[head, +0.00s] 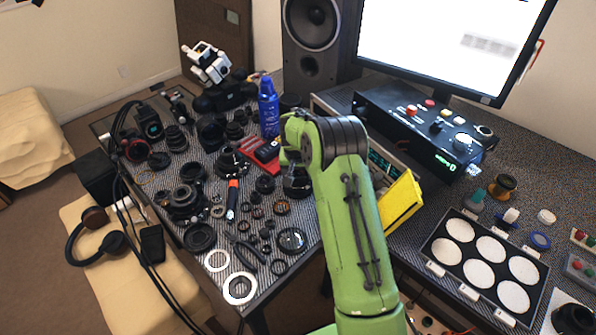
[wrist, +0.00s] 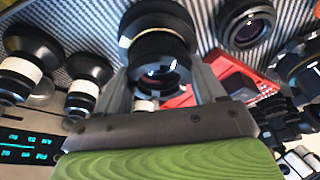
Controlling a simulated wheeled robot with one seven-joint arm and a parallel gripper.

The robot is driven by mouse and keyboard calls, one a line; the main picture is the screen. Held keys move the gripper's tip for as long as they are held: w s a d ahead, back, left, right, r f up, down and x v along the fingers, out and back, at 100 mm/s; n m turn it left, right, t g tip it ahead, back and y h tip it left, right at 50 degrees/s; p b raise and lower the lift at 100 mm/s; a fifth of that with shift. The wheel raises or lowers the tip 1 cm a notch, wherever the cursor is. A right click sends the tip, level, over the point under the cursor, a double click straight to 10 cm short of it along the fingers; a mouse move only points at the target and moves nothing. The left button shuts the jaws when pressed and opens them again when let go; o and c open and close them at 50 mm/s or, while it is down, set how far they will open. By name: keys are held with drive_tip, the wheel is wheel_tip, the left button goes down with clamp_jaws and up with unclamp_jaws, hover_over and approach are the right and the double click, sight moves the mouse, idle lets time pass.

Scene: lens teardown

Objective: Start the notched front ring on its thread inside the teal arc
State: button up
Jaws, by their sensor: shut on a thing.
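In the wrist view, my gripper (wrist: 163,76) has its two grey fingers on either side of a dark round part (wrist: 158,45). No teal arc can be made out in either view. In the head view, my green arm hides the fingertips and most of what they hold; a black lens body (head: 297,183) shows just below the wrist.
A red device (head: 262,160) lies left of my wrist and also shows in the wrist view (wrist: 240,84). A blue spray can (head: 268,105) stands behind it. Many lens parts crowd the left bench. A tray of white discs (head: 447,262) and a yellow panel (head: 402,200) are right of my arm.

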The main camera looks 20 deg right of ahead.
drive_tip(key=shift+f, duration=0.15)
drive_tip(key=o, duration=1.2)
drive_tip(key=s+a+r+p, duration=0.2)
drive_tip(key=s+r, duration=0.1)
drive_tip(key=r, duration=0.5)
drive_tip(key=s+a+r+n+p, duration=0.1)
drive_tip(key=s+r, duration=0.3)
drive_tip(key=r, duration=0.4)
drive_tip(key=s+a+r+p, duration=0.2)
drive_tip(key=s+r, duration=0.1)
drive_tip(key=r, duration=0.5)
drive_tip(key=s+a+r+n+t+p, duration=0.1)
drive_tip(key=s+a+r, duration=0.1)
drive_tip(key=s, duration=0.7)
drive_tip(key=s+a+r+n+y+p, duration=0.1)
drive_tip(key=s+a+r+n, duration=0.1)
drive_tip(key=s, duration=0.7)
drive_tip(key=s+a+r+n+t, duration=0.1)
drive_tip(key=s+a+r, duration=0.1)
drive_tip(key=s, duration=0.7)
drive_tip(key=shift+s+a+r+n+t+y+p, duration=0.15)
drive_tip(key=shift+s+r+n+t+y+p, duration=0.15)
drive_tip(key=shift+r+p, duration=0.15)
